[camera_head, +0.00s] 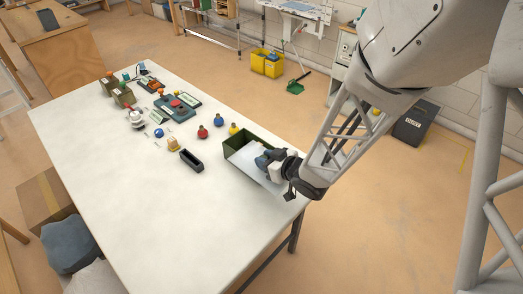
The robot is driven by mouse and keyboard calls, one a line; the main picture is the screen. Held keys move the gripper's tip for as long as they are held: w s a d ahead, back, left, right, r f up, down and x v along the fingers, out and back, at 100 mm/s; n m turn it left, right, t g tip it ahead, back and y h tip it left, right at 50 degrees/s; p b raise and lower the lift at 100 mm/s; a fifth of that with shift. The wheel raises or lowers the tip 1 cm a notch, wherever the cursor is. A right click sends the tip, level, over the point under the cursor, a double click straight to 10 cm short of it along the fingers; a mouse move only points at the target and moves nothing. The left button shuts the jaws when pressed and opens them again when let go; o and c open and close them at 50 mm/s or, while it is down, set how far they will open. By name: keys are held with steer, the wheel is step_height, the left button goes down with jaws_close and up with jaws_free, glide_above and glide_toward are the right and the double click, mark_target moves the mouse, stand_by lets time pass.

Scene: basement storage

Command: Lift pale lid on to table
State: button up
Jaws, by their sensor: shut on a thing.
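The pale lid (246,163) is a thin, whitish flat panel at the right end of the table. It lies across the open front of a dark green box (238,141) and looks tilted; I cannot tell whether its lower edge touches the table. My gripper (264,161) comes in from the right and is shut at the lid's right part. The fingertips and the exact grip are partly hidden by the gripper body. The white table (110,170) runs from upper left to lower right.
A small black open tray (191,160), red (202,132) and blue (218,120) knobbed pieces, and a teal device (176,106) stand left of and behind the box. The table's front and left parts are bare. The right edge is close to my gripper.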

steer(key=shift+s+d+r, duration=0.1)
steer(key=shift+s+d, duration=0.1)
steer(key=shift+s, duration=0.35)
steer(key=shift+s+d, duration=0.15)
steer(key=shift+s, duration=0.4)
steer(key=shift+s+a, duration=0.1)
steer(key=s+a+f+n+g+y, duration=0.3)
steer(key=s+a+f+n+g, duration=0.1)
steer(key=s+a, duration=0.3)
steer(key=s, duration=0.2)
steer(key=shift+s+a+n+g, duration=0.3)
steer(key=shift+a, duration=0.1)
steer(key=shift+w, duration=0.1)
steer(key=w+a, duration=0.3)
steer(key=w, duration=0.4)
steer(key=w+a+f, duration=0.1)
steer(key=w+a, duration=0.3)
steer(key=w, duration=0.3)
steer(key=shift+a+f, duration=0.2)
steer(key=shift+f, duration=0.1)
steer(key=shift+f, duration=1.75)
